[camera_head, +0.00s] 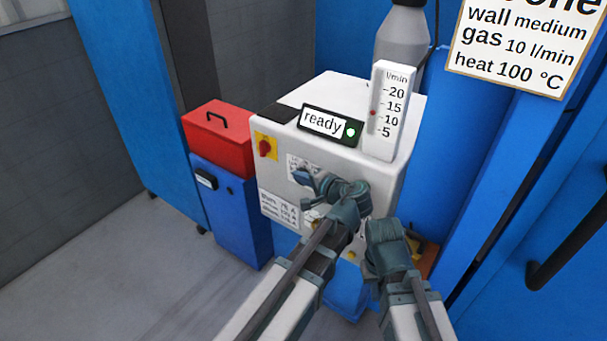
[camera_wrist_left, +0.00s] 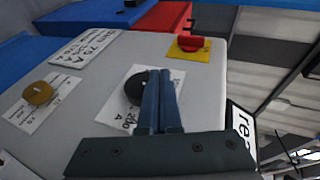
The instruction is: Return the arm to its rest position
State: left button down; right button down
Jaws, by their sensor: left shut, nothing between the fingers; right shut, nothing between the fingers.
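The left arm reaches across the front of a white welding machine (camera_head: 330,150). My left gripper (camera_head: 303,178) is shut and empty, at the labelled knob panel on the machine's front. In the left wrist view its two blue fingers lie together, in front of or beside a black knob (camera_wrist_left: 133,88) marked with amps; I cannot tell whether they touch it. My right gripper (camera_head: 385,238) is shut, low in front of the machine's right side. Its wrist shows, but its fingertips are hidden from the head camera.
The machine bears a "ready" display (camera_head: 325,122) with a green light and a white flow gauge (camera_head: 388,110). A red switch (camera_head: 265,147) sits on its left. A red toolbox (camera_head: 218,135) stands on a blue cabinet (camera_head: 232,205). Open grey floor (camera_head: 120,270) lies to the left.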

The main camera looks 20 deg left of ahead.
pick_arm(q)
jog(key=shift+s+d, duration=0.25)
jog(key=shift+d, duration=0.1)
pick_arm(e)
jog(key=shift+s+d, duration=0.2)
jog(key=shift+d, duration=0.25)
pick_arm(q)
jog(key=shift+f, duration=0.1)
